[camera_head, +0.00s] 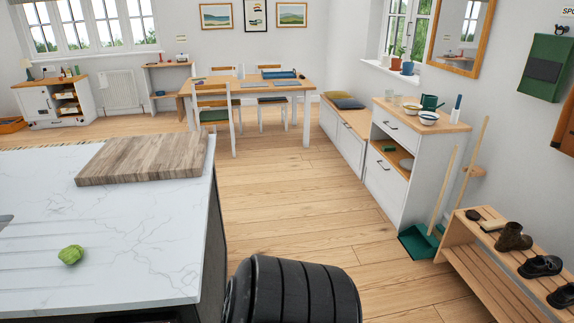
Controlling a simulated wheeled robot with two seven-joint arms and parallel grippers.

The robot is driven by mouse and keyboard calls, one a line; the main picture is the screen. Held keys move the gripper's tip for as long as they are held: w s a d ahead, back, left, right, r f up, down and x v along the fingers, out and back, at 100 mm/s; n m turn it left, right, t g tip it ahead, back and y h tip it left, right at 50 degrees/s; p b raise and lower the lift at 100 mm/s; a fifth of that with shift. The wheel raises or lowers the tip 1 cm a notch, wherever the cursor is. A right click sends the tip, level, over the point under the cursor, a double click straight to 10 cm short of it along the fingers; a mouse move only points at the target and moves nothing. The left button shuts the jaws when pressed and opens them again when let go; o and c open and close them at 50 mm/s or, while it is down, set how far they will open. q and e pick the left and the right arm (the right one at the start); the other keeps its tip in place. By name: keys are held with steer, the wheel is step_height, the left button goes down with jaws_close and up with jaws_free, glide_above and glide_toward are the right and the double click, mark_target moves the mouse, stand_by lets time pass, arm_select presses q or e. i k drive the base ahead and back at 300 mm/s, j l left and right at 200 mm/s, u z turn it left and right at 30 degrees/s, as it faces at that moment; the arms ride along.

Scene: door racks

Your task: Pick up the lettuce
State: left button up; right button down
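A small green lettuce (71,254) sits on the white marble countertop (150,246) at the lower left. It stands apart from other things, on the grooved part of the counter. Neither of my grippers can be made out in the head view, so their distance from the lettuce does not show.
A wooden cutting board (145,158) lies at the counter's far end. A dark ribbed rounded object (292,292) stands at the counter's right. The wood floor (285,200) beyond is clear. A shoe rack (490,268) and a white cabinet (408,185) line the right wall.

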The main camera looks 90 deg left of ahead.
mark_target(69, 255)
steer(key=k+u, duration=0.15)
steer(key=u, duration=4.05)
